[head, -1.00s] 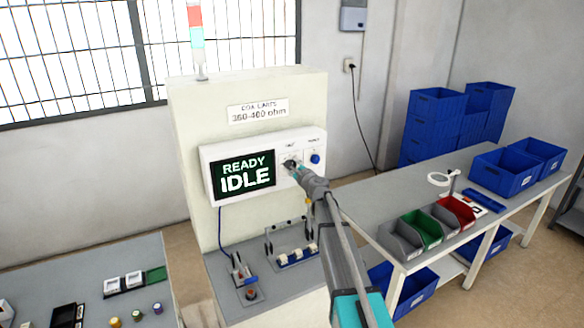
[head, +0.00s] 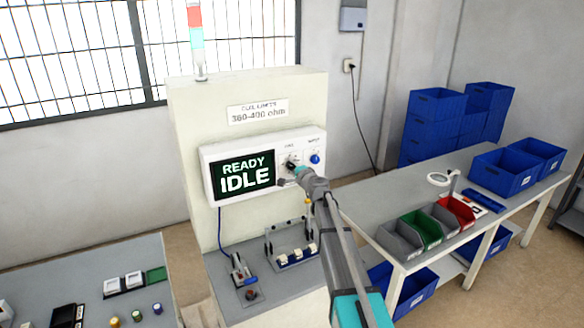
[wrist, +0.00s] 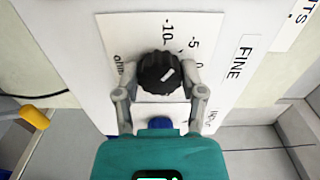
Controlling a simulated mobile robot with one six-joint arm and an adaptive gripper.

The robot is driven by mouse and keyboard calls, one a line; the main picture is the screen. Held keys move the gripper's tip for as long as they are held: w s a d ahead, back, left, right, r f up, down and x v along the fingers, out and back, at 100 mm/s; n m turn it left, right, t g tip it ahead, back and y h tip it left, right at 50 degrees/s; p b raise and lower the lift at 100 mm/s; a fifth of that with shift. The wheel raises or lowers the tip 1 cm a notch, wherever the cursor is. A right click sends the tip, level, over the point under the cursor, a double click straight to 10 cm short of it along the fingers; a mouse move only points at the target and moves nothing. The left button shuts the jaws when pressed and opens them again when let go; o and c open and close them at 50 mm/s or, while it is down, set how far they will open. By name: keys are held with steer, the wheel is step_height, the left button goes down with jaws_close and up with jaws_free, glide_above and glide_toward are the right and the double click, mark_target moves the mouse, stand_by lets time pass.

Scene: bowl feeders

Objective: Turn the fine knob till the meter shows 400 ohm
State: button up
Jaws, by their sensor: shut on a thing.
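The black fine knob (wrist: 157,73) sits on the white meter panel beside the printed word FINE. Its white pointer line points to the upper right in the wrist view, roughly toward the -5 and 0 marks. My gripper (wrist: 158,82) has one finger on each side of the knob and is shut on it. In the head view my gripper (head: 293,171) reaches the panel from the lower right and partly hides the knob. The meter's dark screen (head: 243,175) reads READY IDLE, with no ohm figure.
A blue knob or button (head: 315,159) is on the panel's right; a blue part also shows below the fine knob in the wrist view (wrist: 160,123). A sign (head: 258,114) above reads 360-400 ohm.

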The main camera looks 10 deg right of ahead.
stand_by(0.3)
steer(key=o, duration=1.1)
steer(key=shift+o, duration=0.2)
steer(key=v, duration=1.2)
steer(key=shift+a, duration=0.1)
